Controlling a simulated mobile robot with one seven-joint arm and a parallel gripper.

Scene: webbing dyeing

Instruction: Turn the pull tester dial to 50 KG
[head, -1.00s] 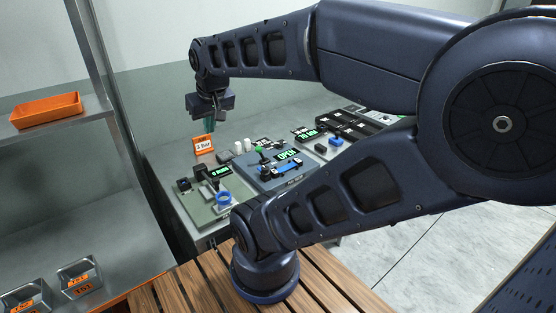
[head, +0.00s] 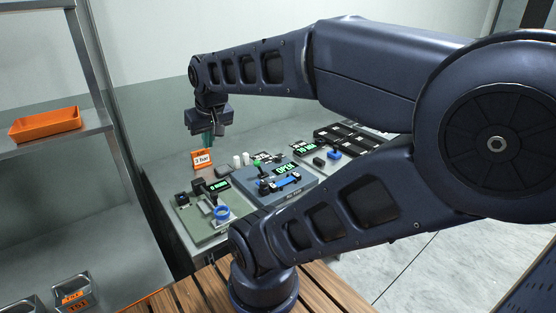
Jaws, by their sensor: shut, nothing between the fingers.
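My gripper (head: 208,140) points down over the back left of the bench, close above an orange sign reading "3 bar" (head: 202,160). Its fingers are shut and hold nothing. A green plate (head: 192,222) at the bench's left carries a blue ring (head: 221,212) and a small green-lit display (head: 218,186). A blue-grey unit (head: 262,192) in the middle has a blue handle and a display reading "OPEN" (head: 286,169). Farther right is a blue knob (head: 334,154) near another lit display (head: 305,148). I cannot tell which dial is the pull tester's; no "50 KG" mark is readable.
My arm crosses the right half and hides part of the bench's right side. A dark compartment tray (head: 350,138) lies at the back right. A metal shelf with an orange tray (head: 45,124) stands at left. A slatted wooden surface (head: 190,298) is in front.

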